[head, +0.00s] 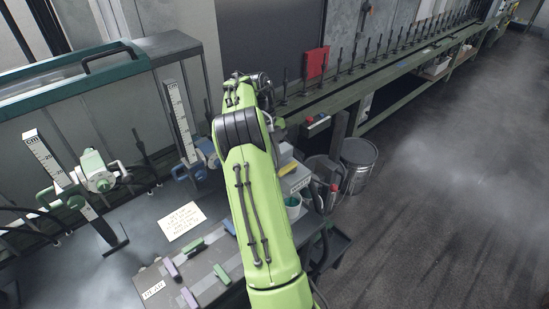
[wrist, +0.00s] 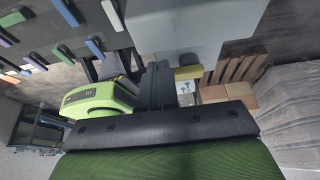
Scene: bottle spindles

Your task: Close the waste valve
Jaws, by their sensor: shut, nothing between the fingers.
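No label that I can read marks which part is the waste valve. In the head view, a white and green valve body (head: 98,171) sits beside a cm scale at the left. A blue fitting (head: 205,155) sits at the foot of a second scale. Purple and green bar handles (head: 192,245) lie on a dark panel (head: 215,264) at lower centre. Similar coloured bars show at the upper left of the wrist view (wrist: 66,12). My gripper (wrist: 157,80) shows there as dark fingers, shut and empty, apart from the bars. In the head view my arm hides it.
A pale note (head: 183,221) lies left of my arm. A metal bin (head: 358,164) and a green-edged bench with several upright spindles (head: 380,60) stand to the right. A grey block (wrist: 185,25) is close in the wrist view. The floor at right is clear.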

